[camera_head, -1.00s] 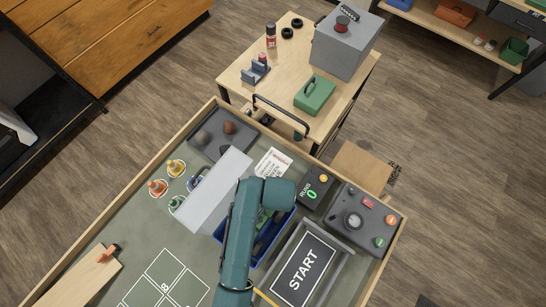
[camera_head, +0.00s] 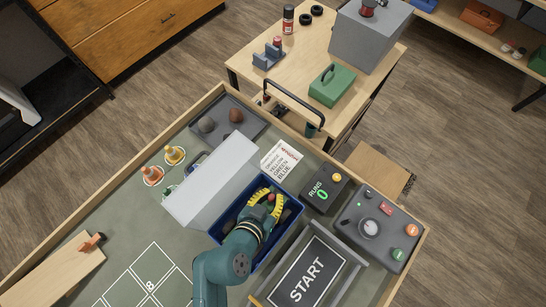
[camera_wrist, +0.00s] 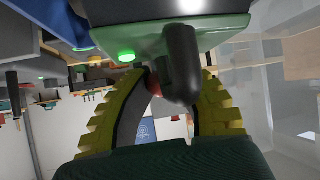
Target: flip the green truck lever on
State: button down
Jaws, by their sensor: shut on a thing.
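My gripper (camera_head: 268,199) is over the blue bin (camera_head: 296,205), its yellow ridged fingers curved toward each other. In the wrist view, the fingers (camera_wrist: 174,85) are close around a dark rounded lever (camera_wrist: 181,62). The lever sticks out from a green body (camera_wrist: 230,30), which looks like the green truck and fills the top of that view. A small green light (camera_wrist: 127,56) glows on its edge. A reddish piece (camera_wrist: 154,86) shows between the fingers, partly behind the lever. In the head view my gripper and arm hide the truck.
A pale grey box (camera_head: 212,180) stands left of the bin. The RUNS counter (camera_head: 322,190) and a grey control box (camera_head: 362,242) are to the right. The START panel (camera_head: 308,275) sits in front, with a raised grey frame.

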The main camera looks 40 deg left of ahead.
jog(key=shift+s+t+b, duration=0.1)
jog(key=shift+t+b, duration=0.3)
jog(key=shift+b, duration=0.25)
jog(key=c, duration=0.9)
grip_release()
jog(key=v, duration=1)
jog(key=shift+s, duration=0.35)
jog(key=shift+s+d+r, duration=0.1)
jog(key=shift+s+r, duration=0.3)
jog(key=shift+s, duration=0.15)
